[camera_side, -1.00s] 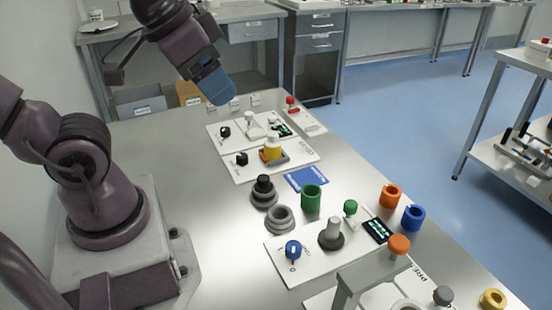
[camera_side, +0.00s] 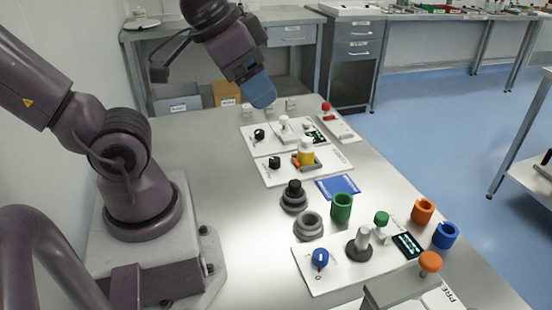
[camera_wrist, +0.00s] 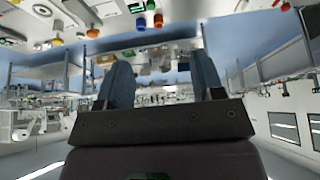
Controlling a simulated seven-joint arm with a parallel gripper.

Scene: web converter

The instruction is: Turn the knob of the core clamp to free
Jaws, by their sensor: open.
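Three panels with knobs stand on the bench in the side view; I cannot read which one is marked core clamp. A blue knob with a white pointer line (camera_side: 320,258) sits on the nearest white panel (camera_side: 300,283), beside a grey post (camera_side: 361,240). Black knobs (camera_side: 259,134) (camera_side: 274,162) sit on two panels farther back. My gripper (camera_side: 262,98) hangs above the back of the bench, well away from the blue knob and touching nothing. Its two blue fingers stand apart and empty in the wrist view (camera_wrist: 162,78).
Grey rings (camera_side: 308,226), a green cup (camera_side: 341,207), an orange cup (camera_side: 422,211) and a blue cup (camera_side: 445,236) stand on the bench. A yellow bottle-like piece (camera_side: 306,153) and a grey frame with an orange knob (camera_side: 430,262) rise as obstacles. The bench's left-middle surface is clear.

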